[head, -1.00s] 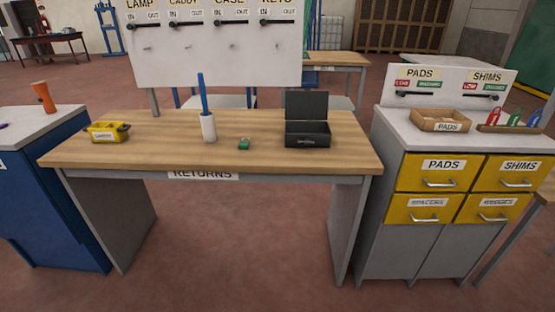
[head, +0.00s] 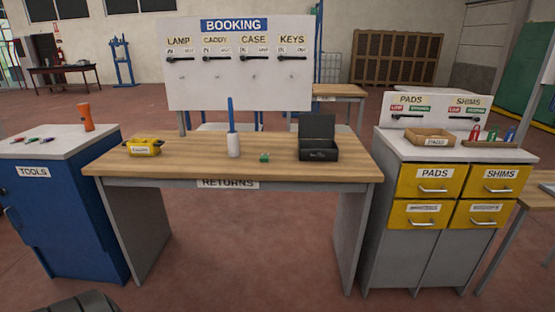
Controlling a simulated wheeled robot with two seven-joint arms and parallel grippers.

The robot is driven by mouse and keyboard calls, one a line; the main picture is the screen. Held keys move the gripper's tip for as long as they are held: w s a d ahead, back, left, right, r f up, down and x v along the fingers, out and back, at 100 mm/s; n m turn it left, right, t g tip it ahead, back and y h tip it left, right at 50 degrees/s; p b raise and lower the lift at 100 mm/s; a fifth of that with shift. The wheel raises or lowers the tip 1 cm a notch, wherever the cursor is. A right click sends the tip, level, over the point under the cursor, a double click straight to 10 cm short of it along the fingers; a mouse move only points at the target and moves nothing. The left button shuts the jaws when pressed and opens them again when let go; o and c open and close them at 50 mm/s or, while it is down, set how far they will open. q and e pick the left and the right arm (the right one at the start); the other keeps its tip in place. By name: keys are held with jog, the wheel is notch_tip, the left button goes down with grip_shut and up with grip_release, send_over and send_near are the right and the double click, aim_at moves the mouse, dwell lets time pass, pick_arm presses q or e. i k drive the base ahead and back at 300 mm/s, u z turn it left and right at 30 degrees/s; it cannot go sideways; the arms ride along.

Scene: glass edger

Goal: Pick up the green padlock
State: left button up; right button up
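The green padlock (head: 264,157) is small and lies on the wooden top of the returns table (head: 200,169), near its middle. It sits between a white cup (head: 234,146) with a blue stick in it and an open black case (head: 320,152). Nothing covers it. Neither gripper shows in the head view. A dark rounded shape shows at the bottom left edge; I cannot tell what it is.
A yellow caddy (head: 143,147) stands at the table's left. A booking board (head: 240,90) rises behind the table. A blue tools cabinet (head: 70,215) stands left, a grey cabinet with yellow drawers (head: 415,250) right. Floor in front is clear.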

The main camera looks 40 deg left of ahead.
aim_at(262, 158)
jog(key=z, duration=0.35)
jog(key=i, duration=1.55)
jog(key=u, duration=0.75)
